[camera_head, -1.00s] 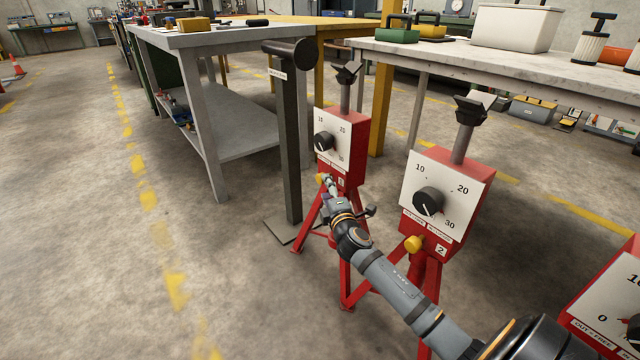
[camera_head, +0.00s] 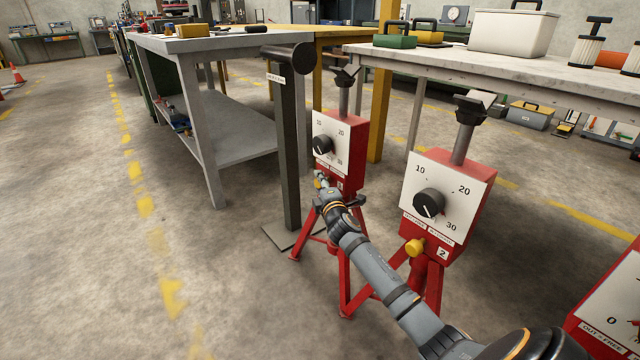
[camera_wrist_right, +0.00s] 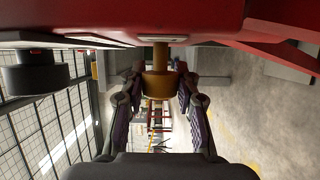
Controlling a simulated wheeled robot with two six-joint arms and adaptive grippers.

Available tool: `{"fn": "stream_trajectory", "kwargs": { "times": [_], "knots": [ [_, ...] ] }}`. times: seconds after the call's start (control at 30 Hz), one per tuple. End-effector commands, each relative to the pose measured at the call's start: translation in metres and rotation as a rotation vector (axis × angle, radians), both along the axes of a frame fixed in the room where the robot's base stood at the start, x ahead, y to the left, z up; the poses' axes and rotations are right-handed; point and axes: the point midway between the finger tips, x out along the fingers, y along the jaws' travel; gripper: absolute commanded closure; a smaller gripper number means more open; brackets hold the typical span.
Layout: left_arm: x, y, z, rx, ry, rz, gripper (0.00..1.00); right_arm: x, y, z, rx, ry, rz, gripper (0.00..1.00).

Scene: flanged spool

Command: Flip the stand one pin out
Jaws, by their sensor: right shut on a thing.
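Stand one is the red box (camera_head: 353,143) with a white dial face (camera_head: 328,148) and black knob (camera_head: 323,145), on red legs behind my arm. Its yellow pin (camera_head: 317,184) is at the lower left of the box, partly hidden by the gripper. My right gripper (camera_head: 321,180) reaches it from the front and is shut on the pin. In the right wrist view the yellow pin head (camera_wrist_right: 158,86) sits between the two fingers, its stem running up to the red box (camera_wrist_right: 150,22). My left gripper is not in view.
A second red stand (camera_head: 462,215) with its own yellow pin (camera_head: 414,247) stands close right of my arm. A third (camera_head: 610,310) is at the right edge. A dark post (camera_head: 289,150) stands left of stand one. The floor to the left is clear.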

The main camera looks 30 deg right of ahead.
Motion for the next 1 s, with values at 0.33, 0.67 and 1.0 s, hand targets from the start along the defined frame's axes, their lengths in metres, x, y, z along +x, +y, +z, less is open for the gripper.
{"fn": "stream_trajectory", "kwargs": {
  "times": [0.33, 0.67, 1.0],
  "knots": [
    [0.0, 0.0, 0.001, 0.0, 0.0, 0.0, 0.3, 0.0, 0.002, 0.0, 0.001, 0.001, 0.0, 1.0],
    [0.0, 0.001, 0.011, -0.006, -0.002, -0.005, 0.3, -0.003, 0.035, -0.001, 0.002, 0.003, -0.001, 1.0],
    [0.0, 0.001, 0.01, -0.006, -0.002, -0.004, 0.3, -0.003, 0.035, -0.002, 0.003, 0.001, 0.002, 0.52]
  ]
}}
